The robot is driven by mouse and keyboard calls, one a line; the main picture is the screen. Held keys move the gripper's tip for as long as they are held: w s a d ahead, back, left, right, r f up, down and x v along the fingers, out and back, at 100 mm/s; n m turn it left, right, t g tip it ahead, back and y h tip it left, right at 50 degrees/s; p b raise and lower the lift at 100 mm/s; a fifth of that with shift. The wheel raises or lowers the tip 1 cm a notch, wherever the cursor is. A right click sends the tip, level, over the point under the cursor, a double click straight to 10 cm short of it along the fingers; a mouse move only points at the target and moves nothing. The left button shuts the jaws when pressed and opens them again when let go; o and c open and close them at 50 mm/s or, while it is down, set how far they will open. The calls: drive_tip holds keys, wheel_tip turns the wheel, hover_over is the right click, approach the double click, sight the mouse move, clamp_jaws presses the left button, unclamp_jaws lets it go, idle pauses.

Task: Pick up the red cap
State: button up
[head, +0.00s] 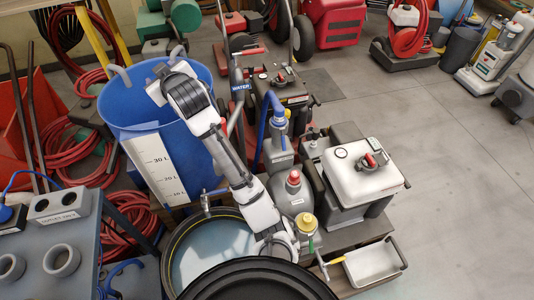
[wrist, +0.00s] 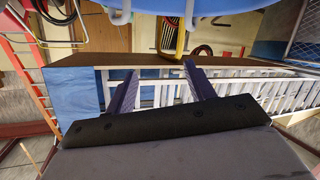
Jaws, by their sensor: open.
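The wrist view does not show the red cap.
A blue barrel (head: 165,100) stands left of my arm. A round tub (head: 190,245) of pale liquid lies below it. A white tank (head: 355,180) with a red-and-black fitting stands to the right, with a white tray (head: 372,266) in front.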

drive_tip(key=w+d+f+m+g+h+p, duration=0.1)
drive_tip(key=d+f+g+h, duration=0.1)
drive_tip(key=d+f, duration=0.35)
drive_tip(key=w+d+f+m+g+h+p, duration=0.1)
drive_tip(key=d+f+h, duration=0.1)
drive_tip(key=d, duration=0.6)
drive_tip(key=m+g+h+b, duration=0.2)
drive_tip(key=g+h+b, duration=0.15)
drive_tip(key=g, duration=0.65)
hover_over(295, 174)
wheel_tip(295, 174, down, 22)
drive_tip(key=shift+r, duration=0.15)
drive_tip(key=shift+f+b, duration=0.8)
drive_tip(key=shift+f, duration=0.4)
drive_tip(key=shift+f+p, duration=0.4)
drive_tip(key=shift+f, duration=1.55)
drive_tip(key=shift+c, duration=0.3)
drive_tip(key=c, duration=1)
